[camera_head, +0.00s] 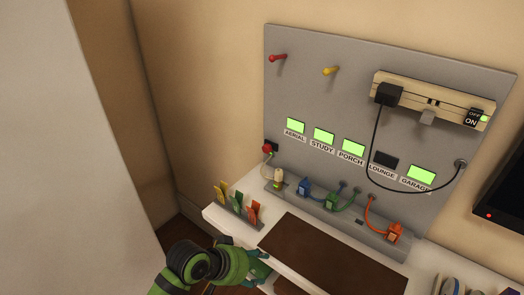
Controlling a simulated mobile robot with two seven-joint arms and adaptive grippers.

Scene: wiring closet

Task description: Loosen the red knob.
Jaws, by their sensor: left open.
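A small round red knob (267,148) sits at the left edge of the grey wall panel (340,80), beside a dark fitting below the AERIAL label. A pale cable runs from there down to a cream plug (278,177). A red peg (278,58) also sticks out near the panel's top left. My left gripper (260,270) is low at the bottom of the view, by the front edge of the white shelf, below and well apart from the red knob. It is open, and its fingers are partly hidden. My right gripper is out of view.
A yellow peg (330,70) and a power strip (430,98) with a black plug are on the panel. Blue, green and orange plugs (394,232) stand along its foot. Coloured cards (237,204) stand on the white shelf (217,214). A dark mat (330,255) lies at the front.

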